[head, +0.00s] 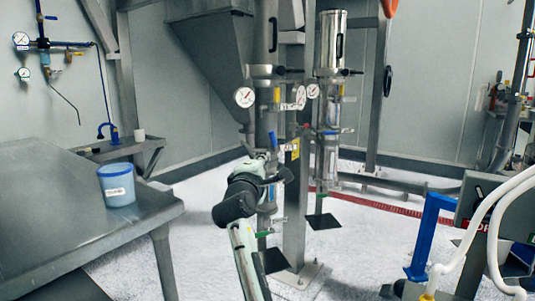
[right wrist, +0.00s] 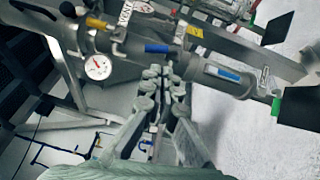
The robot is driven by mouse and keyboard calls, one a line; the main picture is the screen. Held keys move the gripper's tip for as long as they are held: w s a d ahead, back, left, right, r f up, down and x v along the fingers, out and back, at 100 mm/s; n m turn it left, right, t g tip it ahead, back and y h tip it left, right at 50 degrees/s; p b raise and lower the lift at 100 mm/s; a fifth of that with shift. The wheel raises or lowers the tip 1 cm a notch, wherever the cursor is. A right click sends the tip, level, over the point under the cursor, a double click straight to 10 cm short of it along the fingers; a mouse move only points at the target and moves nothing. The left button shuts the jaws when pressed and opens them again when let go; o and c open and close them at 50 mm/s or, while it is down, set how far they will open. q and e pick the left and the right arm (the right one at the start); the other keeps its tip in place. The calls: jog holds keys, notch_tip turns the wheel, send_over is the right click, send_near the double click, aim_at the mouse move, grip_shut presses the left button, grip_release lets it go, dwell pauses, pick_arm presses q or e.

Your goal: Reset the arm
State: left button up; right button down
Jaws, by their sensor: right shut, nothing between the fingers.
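My right arm (head: 240,215) comes up from the bottom middle of the head view. Its gripper (head: 263,157) is at the powder sifter's left column (head: 264,110), near a blue valve lever (head: 273,141). In the right wrist view my right gripper (right wrist: 167,74) has its fingers together with nothing between them. The fingertips lie just below the metal pipe with the blue lever (right wrist: 162,48); I cannot tell whether they touch it. My left gripper is not in view.
A metal table (head: 60,215) on the left holds a blue-lidded tub (head: 117,186). A second sifter column (head: 330,90) stands right of the first. A blue frame (head: 430,235) with white hoses (head: 495,235) is at the right. White floor (head: 375,235) lies open between.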

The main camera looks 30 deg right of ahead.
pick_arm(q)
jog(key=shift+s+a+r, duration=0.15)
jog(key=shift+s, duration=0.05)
pick_arm(e)
jog(key=shift+v, duration=0.8)
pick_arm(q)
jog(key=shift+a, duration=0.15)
pick_arm(e)
jog(key=shift+f, duration=0.1)
